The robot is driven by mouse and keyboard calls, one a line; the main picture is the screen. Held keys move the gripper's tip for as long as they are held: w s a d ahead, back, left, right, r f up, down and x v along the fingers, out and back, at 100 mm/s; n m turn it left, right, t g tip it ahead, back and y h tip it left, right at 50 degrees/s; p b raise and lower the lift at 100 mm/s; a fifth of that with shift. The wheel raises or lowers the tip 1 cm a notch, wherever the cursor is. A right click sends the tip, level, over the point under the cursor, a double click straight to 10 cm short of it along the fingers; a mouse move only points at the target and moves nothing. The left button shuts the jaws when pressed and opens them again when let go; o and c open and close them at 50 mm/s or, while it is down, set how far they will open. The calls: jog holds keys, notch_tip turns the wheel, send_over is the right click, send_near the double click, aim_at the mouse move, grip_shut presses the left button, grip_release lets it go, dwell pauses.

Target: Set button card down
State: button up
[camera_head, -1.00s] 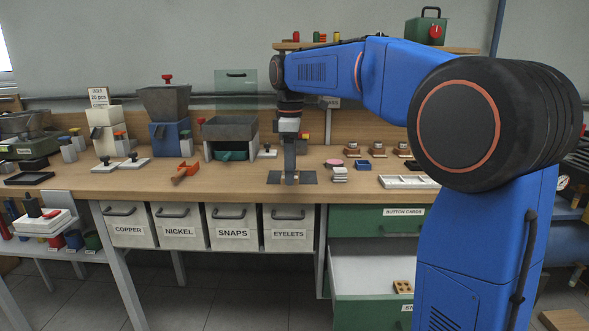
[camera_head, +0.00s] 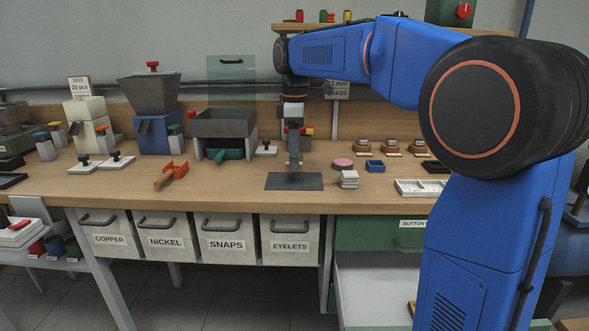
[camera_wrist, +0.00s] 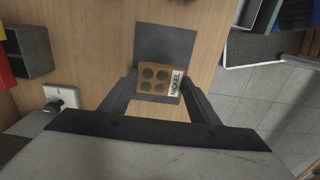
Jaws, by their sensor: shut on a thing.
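My gripper (camera_head: 293,163) points straight down over the dark grey mat (camera_head: 312,182) on the bench. In the wrist view my gripper (camera_wrist: 160,84) is shut on the button card (camera_wrist: 153,78), a tan square with round dark recesses and a white strip reading NICKEL. The card lies between the fingertips, over the near part of the mat (camera_wrist: 165,38). In the head view the card is hard to make out among the fingers. I cannot tell whether it touches the mat.
A white compartment tray (camera_head: 418,187) lies farther right.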

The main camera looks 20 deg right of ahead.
jog(key=shift+f, duration=2.05)
jog(key=shift+f, duration=0.15)
jog(key=o, duration=1)
notch_tip(320, 180, up, 12)
jog(key=shift+r, duration=0.15)
jog(key=s+d+f+m+t, duration=0.1)
jog(key=s+f+m, duration=0.3)
jog(key=s+f, duration=0.4)
jog(key=s+d+f+m+t, duration=0.2)
jog(key=s+f+m, duration=0.3)
jog(key=s+f, duration=0.4)
jog(key=s+d+f+m+t, duration=0.1)
jog(key=s+d+f+m, duration=0.3)
jog(key=s+f, duration=0.5)
jog(key=shift+s+m+t, duration=0.2)
jog(key=shift+s+m, duration=0.15)
jog(key=shift+s, duration=1.55)
jog(key=shift+s+m+t, duration=0.2)
jog(key=shift+s+m, duration=0.15)
jog(key=shift+s, duration=1.55)
